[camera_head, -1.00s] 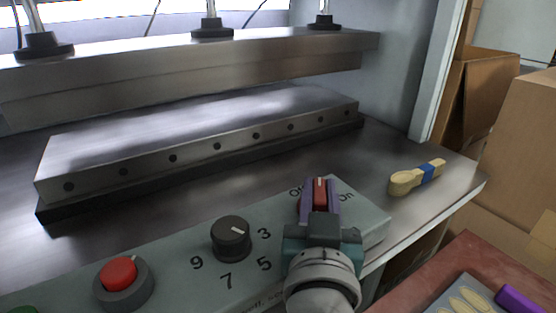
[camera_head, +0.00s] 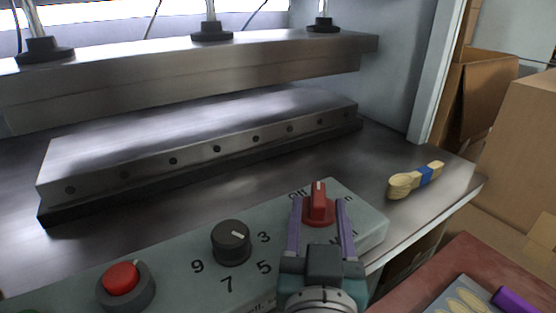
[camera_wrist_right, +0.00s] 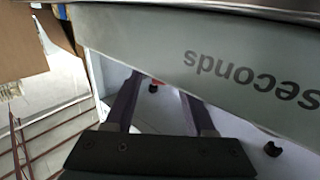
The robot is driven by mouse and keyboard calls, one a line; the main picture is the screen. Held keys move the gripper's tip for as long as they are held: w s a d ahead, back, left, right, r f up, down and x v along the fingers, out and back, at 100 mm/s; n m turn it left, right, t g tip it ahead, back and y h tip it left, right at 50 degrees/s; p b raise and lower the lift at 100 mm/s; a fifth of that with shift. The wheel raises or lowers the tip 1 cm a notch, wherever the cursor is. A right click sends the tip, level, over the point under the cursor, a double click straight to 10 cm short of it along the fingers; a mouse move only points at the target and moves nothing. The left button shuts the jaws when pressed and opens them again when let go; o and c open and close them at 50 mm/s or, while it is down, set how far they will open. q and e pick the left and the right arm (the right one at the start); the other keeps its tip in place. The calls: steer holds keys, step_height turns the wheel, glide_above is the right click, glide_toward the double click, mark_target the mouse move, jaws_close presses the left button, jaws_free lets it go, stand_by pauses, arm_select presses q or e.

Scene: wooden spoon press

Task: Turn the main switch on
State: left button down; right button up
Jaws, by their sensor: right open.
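The main switch (camera_head: 318,207), a red knob with a white mark, sits at the right end of the grey control panel (camera_head: 365,222). Its handle points roughly straight up in the head view, between the "Off" label and the partly hidden "On" label. My right gripper (camera_head: 320,200) is open, with one purple finger on each side of the knob and a gap to both. Its fingers also show in the right wrist view (camera_wrist_right: 160,88), where a small red bit appears between them. Whether the fingers touch the panel is unclear. My left gripper is not in view.
A black dial (camera_head: 231,242) and a red push button (camera_head: 121,279) are left of the switch on the panel. The metal press plate (camera_head: 200,135) lies behind. Tied wooden spoons (camera_head: 415,180) lie on the table at right. Cardboard boxes (camera_head: 525,150) stand further right.

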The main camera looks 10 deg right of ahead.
steer(key=v, duration=0.6)
steer(key=shift+s, duration=0.15)
